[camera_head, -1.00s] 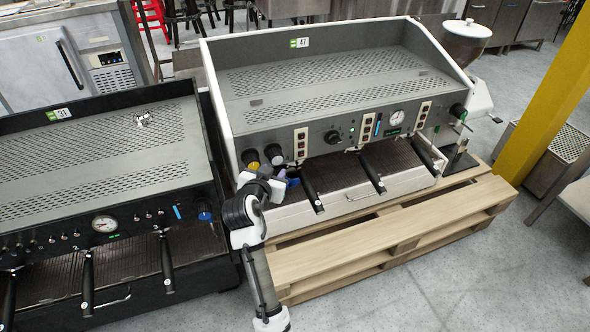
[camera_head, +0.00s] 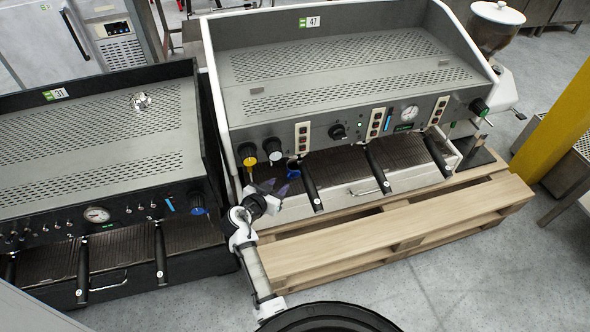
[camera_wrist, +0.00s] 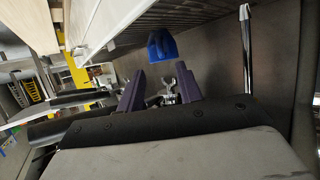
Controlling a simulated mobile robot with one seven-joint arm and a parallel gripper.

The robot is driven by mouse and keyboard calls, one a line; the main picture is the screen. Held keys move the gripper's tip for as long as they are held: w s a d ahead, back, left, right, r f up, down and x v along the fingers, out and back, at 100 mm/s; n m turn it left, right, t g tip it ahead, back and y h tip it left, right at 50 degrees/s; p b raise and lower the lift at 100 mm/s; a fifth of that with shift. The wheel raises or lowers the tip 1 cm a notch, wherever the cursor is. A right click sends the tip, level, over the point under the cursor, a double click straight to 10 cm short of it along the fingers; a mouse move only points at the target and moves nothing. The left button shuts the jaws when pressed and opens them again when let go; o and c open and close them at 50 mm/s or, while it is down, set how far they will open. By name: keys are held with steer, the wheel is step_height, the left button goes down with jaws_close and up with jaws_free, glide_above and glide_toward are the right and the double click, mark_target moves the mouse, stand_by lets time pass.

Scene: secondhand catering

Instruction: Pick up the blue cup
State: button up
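The blue cup (camera_head: 293,171) stands on the left end of the drip tray of the white-sided espresso machine, below its knobs and beside the leftmost black handle. In the wrist view the blue cup (camera_wrist: 162,47) shows ahead of the fingers, a little above the gap between them. My gripper (camera_head: 276,187) is just in front and to the left of the cup, apart from it. Its two purple fingers (camera_wrist: 160,84) are spread with nothing between them. Part of the cup is hidden in the head view.
The white-sided machine (camera_head: 335,77) sits on a wooden pallet (camera_head: 400,232). A black handle (camera_head: 310,186) hangs close to the cup's right. A black machine (camera_head: 90,130) stands at left. A steam pipe (camera_wrist: 247,60) shows in the wrist view. Floor is free in front.

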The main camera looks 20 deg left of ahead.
mark_target(288, 175)
steer(key=shift+p+x, duration=0.4)
steer(key=shift+x, duration=3.05)
steer(key=shift+r, duration=0.1)
steer(key=shift+c, duration=0.4)
jaws_close()
steer(key=shift+a, duration=0.1)
